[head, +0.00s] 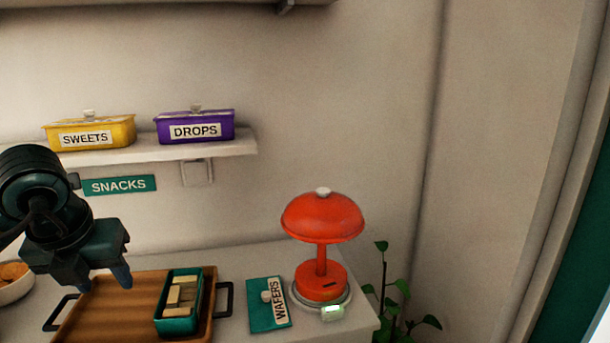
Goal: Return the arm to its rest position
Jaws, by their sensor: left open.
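My left gripper (104,281) comes in from the left. It is open, with nothing seen between its fingers, and hangs over the left part of the wooden tray (110,312). A green box (177,326) without a lid stands on the right side of the tray, with several pale wafer pieces (182,293) inside. The green lid (262,317) labelled WAFERS lies flat on the counter, right of the tray. My right gripper is not in view.
A red lamp (322,218) stands on the counter (245,262) at the right. A yellow SWEETS box (110,132) and a purple DROPS box (215,120) sit on a wall shelf (150,153). A bowl (14,290) is at the left edge. A plant (383,290) stands beyond the counter's right end.

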